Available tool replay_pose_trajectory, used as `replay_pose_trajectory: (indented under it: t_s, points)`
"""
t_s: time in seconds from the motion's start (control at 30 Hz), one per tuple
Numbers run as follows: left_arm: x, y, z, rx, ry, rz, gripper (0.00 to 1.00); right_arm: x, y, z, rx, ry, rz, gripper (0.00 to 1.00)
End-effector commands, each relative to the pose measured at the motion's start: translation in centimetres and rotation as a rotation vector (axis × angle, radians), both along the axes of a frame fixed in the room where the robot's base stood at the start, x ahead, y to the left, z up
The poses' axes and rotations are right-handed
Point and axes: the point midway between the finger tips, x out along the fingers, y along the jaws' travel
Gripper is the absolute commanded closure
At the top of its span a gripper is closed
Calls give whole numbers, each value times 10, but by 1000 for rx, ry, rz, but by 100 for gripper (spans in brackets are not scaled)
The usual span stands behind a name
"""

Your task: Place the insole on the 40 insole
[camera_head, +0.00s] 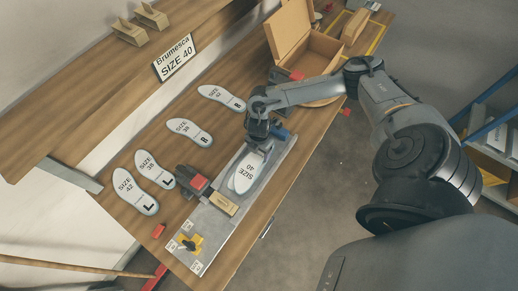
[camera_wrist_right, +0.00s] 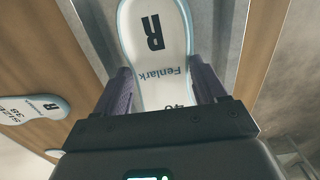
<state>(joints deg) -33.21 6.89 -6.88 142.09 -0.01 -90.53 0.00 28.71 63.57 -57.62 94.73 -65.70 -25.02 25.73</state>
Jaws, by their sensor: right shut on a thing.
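A white insole marked 40 (camera_head: 248,172) lies over the long grey fixture plate (camera_head: 215,226) on the wooden workbench. A second pale edge shows along its left side; I cannot tell whether that is another insole under it. My right gripper (camera_head: 259,138) is at the insole's upper end. In the right wrist view, the fingers of my right gripper (camera_wrist_right: 162,95) are shut on either side of a white insole (camera_wrist_right: 158,62) marked R, Fenlark and 40. The gap between this insole and the plate cannot be judged. My left gripper is not in view.
Insoles lie left of the plate: one size 42 L (camera_head: 135,192), one size 38 L (camera_head: 154,169), one size 38 R (camera_head: 189,132) and one size 42 R (camera_head: 221,97). A dark clamp with a red top (camera_head: 197,183) stands beside the plate. An open cardboard box (camera_head: 312,50) is behind.

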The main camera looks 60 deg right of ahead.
Motion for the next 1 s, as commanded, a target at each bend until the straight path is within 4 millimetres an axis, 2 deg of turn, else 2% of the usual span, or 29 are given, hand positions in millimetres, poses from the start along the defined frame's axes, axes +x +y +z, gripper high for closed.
replay_pose_trajectory:
  t_s: [0.17,0.2,0.33,0.7,0.87,1.0]
  points:
    - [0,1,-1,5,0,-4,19,0,0,-1,0,0,0,58]
    - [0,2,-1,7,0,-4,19,0,0,-2,0,0,0,23]
    - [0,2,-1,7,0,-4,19,0,0,-1,0,0,0,3]
    - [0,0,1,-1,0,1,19,0,0,2,0,-1,1,3]
    - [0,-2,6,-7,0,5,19,1,-1,17,0,-1,1,3]
    - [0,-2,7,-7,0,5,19,1,-1,41,0,-3,1,3]
